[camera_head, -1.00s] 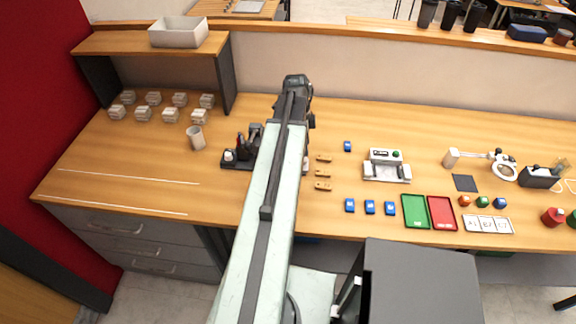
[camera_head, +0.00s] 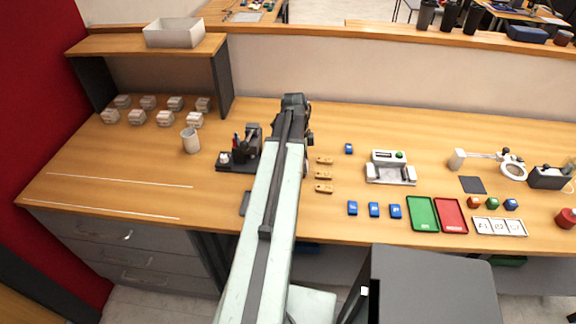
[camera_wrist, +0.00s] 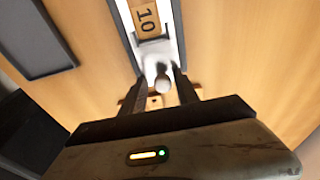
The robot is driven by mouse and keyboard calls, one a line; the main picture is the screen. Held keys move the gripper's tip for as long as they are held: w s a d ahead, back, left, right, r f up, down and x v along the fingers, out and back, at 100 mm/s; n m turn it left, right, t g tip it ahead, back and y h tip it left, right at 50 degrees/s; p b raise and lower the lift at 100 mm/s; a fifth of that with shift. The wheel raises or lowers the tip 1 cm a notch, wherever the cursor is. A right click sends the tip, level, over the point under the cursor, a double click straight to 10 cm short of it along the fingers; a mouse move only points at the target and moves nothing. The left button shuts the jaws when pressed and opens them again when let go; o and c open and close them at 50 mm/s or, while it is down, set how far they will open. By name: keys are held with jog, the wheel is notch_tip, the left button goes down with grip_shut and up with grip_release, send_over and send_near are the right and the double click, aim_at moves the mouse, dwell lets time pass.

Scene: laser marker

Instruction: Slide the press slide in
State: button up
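In the wrist view, a pale slide (camera_wrist: 176,32) runs away from my gripper and carries a wooden block (camera_wrist: 145,17) marked "10". A round grey knob (camera_wrist: 162,84) is at its near end. My gripper (camera_wrist: 161,92) is open, with one dark finger on each side of the knob; I cannot tell whether either touches it. In the head view my arm covers the gripper and most of the slide's area. A dark device with a black base (camera_head: 232,166) shows just left of my arm.
A dark grey tray (camera_wrist: 40,38) lies left of the slide in the wrist view. In the head view, wooden blocks (camera_head: 324,174) lie right of my arm, with blue blocks (camera_head: 374,210) and a green tray (camera_head: 422,226) further right. The left bench front is mostly clear.

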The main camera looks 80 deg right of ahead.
jog(key=shift+w+a+f, duration=0.1)
jog(key=shift+a+f, duration=0.05)
jog(key=shift+f, duration=0.1)
jog(key=shift+w+a, duration=0.15)
jog(key=shift+w, duration=1.05)
jog(key=shift+w+a, duration=0.2)
jog(key=shift+w, duration=1.05)
jog(key=shift+w+a, duration=0.15)
jog(key=shift+w, duration=1.05)
jog(key=shift+c, duration=0.3)
jog(key=o, duration=0.8)
jog(key=shift+d+r+p, duration=0.15)
jog(key=shift+r+p, duration=0.25)
jog(key=shift+p, duration=0.05)
jog(key=r+p, duration=0.6)
jog(key=shift+d+r+p, duration=0.2)
jog(key=shift+d+p, duration=0.05)
jog(key=shift+p, duration=0.1)
jog(key=shift+f, duration=0.15)
